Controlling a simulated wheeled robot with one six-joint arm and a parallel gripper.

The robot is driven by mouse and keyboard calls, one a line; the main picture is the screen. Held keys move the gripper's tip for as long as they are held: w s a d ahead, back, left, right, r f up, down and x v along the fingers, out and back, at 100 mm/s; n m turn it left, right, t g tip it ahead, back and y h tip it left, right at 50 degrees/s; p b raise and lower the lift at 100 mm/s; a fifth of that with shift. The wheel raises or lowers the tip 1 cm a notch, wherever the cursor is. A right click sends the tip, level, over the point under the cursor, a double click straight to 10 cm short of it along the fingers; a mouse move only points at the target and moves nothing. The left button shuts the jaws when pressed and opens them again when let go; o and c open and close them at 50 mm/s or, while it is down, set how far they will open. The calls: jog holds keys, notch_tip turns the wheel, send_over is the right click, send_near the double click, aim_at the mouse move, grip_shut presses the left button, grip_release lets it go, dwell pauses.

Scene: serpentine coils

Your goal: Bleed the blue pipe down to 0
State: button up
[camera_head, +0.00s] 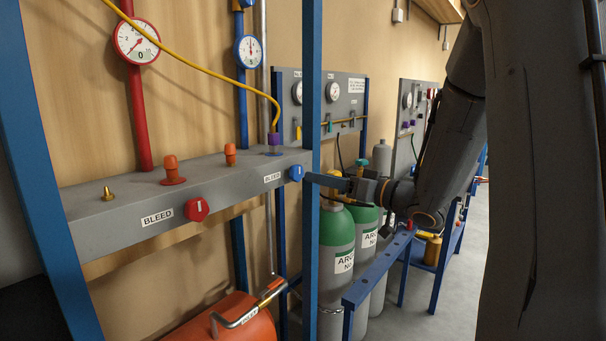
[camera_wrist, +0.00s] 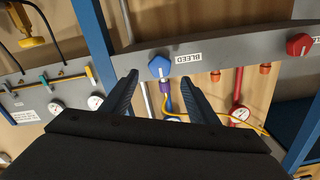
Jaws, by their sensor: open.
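The blue pipe (camera_head: 242,110) runs down the wall to the grey manifold beam and carries a blue-rimmed gauge (camera_head: 249,51). The gauge's needle appears to point roughly up; its number is too small to read. A blue bleed knob (camera_head: 296,173) is on the beam's front face beside a BLEED label (camera_head: 272,177). My gripper (camera_head: 312,179) is just right of this knob, open and empty. In the wrist view, the knob (camera_wrist: 160,66) appears between and beyond the two spread fingertips of my gripper (camera_wrist: 158,80), apparently not gripped. Exact contact is unclear.
A red bleed knob (camera_head: 196,209) and a red pipe (camera_head: 138,110) with its gauge (camera_head: 137,42) are to the left. A blue upright post (camera_head: 312,250) stands close to my gripper. Green-topped cylinders (camera_head: 337,232) and a blue rail (camera_head: 378,268) are at right. A yellow hose (camera_head: 190,66) crosses above.

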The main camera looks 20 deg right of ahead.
aim_at(299, 173)
jog(key=p+x, duration=0.1)
jog(key=x, duration=0.6)
jog(key=shift+a, duration=0.15)
jog(key=shift+w, duration=0.1)
jog(key=c, duration=1)
jog(key=shift+c, duration=0.2)
